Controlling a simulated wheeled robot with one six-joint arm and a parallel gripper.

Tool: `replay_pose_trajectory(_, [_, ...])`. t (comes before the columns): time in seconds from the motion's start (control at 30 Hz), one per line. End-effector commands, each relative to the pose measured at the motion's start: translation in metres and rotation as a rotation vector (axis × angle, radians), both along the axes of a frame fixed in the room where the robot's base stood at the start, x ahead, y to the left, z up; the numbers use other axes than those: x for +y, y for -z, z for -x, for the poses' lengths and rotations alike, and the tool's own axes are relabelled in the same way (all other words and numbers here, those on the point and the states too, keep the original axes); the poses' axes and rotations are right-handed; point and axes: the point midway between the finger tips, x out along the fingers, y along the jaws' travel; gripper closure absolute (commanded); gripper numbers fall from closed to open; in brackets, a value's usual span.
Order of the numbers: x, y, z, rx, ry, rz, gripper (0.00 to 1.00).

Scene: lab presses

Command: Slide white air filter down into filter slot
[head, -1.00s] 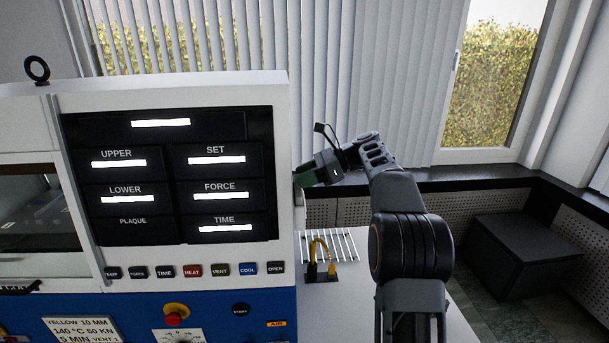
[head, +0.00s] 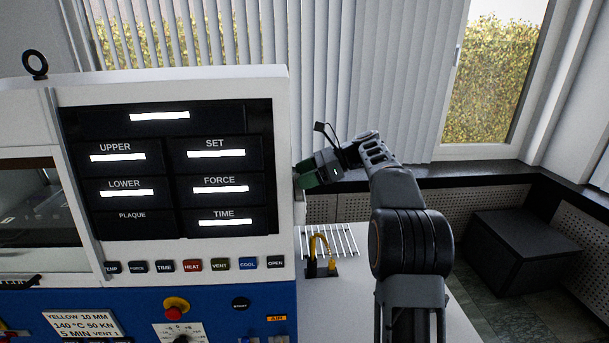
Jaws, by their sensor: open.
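My gripper (head: 312,176), with dark green fingers, is raised in the middle of the head view, beside the right side of the white and blue press (head: 284,110). It points left toward the press's side, and its fingertips are partly hidden by the press edge. It is open, and I see nothing between its fingers. I cannot make out the white air filter or the filter slot in this view. The press's right side face is turned away from the camera.
A white wire rack (head: 343,238) lies on the light bench (head: 345,300) right of the press. A small stand with a yellow curved hose (head: 318,247) stands in front of it. A dark box (head: 528,248) stands on the floor at right. Window blinds (head: 390,80) hang behind.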

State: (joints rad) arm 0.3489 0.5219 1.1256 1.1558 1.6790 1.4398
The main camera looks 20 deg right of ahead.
Motion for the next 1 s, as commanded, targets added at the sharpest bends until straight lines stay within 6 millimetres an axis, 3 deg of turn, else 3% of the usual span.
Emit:
replay_pose_trajectory(0.27, [-0.015, -0.006, 0.002, 0.0, 0.002, 0.0, 0.33])
replay_pose_trajectory(0.7, [-0.093, -0.041, 0.018, -0.001, 0.003, -0.001, 0.33])
replay_pose_trajectory(1.0, [-0.121, -0.053, 0.024, 0.0, 0.001, 0.0, 0.33])
